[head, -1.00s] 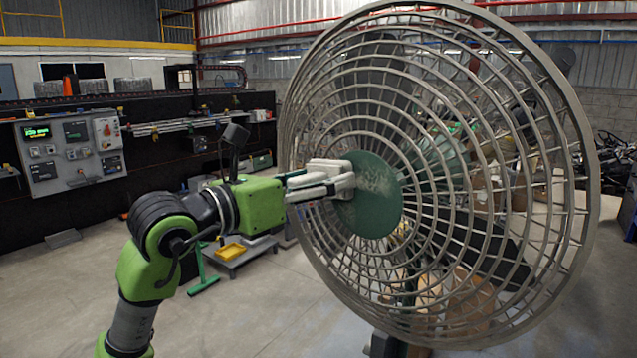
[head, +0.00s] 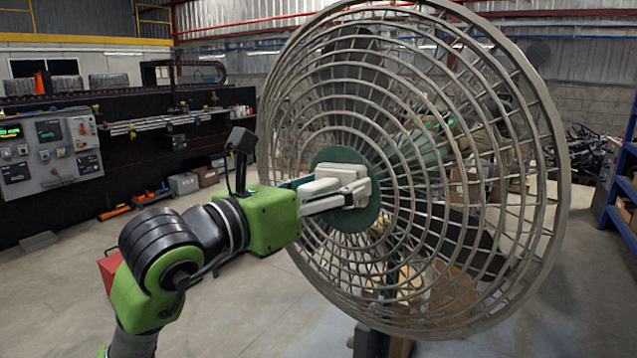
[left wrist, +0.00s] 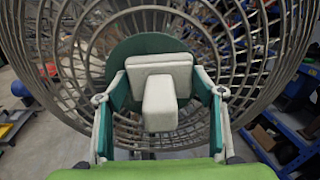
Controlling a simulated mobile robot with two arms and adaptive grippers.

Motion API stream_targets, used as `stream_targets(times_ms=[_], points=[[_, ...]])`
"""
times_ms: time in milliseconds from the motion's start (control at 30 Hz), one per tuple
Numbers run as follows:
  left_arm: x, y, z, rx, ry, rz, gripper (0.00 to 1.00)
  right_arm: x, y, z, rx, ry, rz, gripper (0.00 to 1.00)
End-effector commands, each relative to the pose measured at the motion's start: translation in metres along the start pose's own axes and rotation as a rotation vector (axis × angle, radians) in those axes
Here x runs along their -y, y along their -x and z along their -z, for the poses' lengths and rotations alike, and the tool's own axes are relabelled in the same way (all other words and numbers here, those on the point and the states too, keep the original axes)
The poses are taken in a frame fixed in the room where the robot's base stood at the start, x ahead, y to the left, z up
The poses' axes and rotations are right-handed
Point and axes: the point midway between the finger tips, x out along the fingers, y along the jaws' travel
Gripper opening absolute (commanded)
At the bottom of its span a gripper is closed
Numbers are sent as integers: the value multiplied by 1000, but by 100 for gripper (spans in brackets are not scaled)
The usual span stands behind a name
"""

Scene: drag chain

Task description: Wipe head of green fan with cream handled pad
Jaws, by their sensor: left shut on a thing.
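The fan head (head: 490,120) is a large round cage of pale grey-beige rings and spokes. At its middle is a round green hub plate (head: 334,157); it also shows in the left wrist view (left wrist: 124,52). My left gripper (head: 350,192) is at the hub and shut on the cream-handled pad (head: 340,172). In the left wrist view the fingers of my left gripper (left wrist: 160,100) close on either side of the pad's block handle (left wrist: 160,104). The pad lies in front of the hub plate and seems to touch it. My right gripper is not in view.
A control panel (head: 48,150) and a long black bench wall stand at the left. Blue shelving (head: 622,190) stands at the far right. The grey floor (head: 240,320) in front of the fan is open.

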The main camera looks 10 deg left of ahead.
Motion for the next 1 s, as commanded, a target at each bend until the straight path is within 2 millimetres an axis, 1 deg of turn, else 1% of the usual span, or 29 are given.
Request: stream_targets(times_ms=[33, 100, 333, 700, 1000], points=[[5, 0, 0, 2, -1, 2, 45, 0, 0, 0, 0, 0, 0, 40], [8, 0, 0, 2, -1, 2, 45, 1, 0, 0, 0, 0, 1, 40], [16, 0, 2, 1, 0, 1, 45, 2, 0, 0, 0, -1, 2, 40], [46, 1, 6, 2, -1, 1, 45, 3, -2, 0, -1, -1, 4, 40], [49, 1, 6, 2, 0, 0, 45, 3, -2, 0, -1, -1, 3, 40]])
